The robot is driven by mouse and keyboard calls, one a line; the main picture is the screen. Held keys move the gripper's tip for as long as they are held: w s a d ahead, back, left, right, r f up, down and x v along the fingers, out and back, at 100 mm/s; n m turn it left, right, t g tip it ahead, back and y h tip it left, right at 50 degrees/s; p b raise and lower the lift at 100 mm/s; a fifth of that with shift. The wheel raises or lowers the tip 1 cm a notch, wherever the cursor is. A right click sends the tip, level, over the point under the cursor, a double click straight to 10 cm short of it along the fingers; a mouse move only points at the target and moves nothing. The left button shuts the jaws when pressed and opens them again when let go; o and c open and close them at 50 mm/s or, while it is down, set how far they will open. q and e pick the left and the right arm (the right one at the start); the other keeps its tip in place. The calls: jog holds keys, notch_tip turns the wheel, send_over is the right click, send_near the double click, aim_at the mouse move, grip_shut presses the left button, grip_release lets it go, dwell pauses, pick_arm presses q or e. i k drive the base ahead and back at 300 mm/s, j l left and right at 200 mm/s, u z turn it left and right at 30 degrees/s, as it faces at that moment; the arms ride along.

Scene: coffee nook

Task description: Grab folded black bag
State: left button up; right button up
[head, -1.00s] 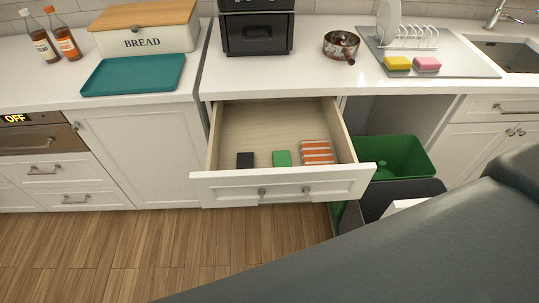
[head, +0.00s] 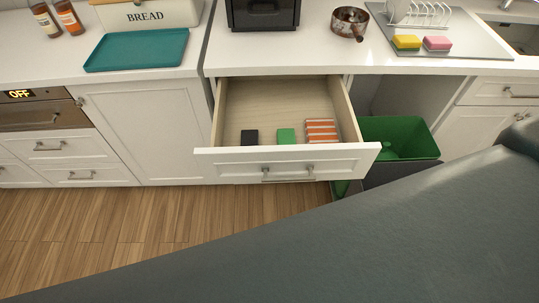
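The folded black bag (head: 249,137) lies in the open drawer (head: 287,163), near its front and to the left. It looks like a small flat dark block. A green folded item (head: 286,136) lies to its right, and an orange-and-white striped one (head: 321,131) lies further right. The three lie apart from each other. Neither of my grippers is in view. A dark grey arm link of mine fills the lower right and hides the floor there.
A green bin (head: 398,138) stands in an open cabinet right of the drawer. On the counter are a teal tray (head: 137,50), a pan (head: 350,21), a yellow sponge (head: 406,42) and a pink sponge (head: 437,43). The wooden floor (head: 130,222) at left is clear.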

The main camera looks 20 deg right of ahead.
aim_at(248, 137)
jog(key=i+j, duration=0.7)
jog(key=z, duration=0.8)
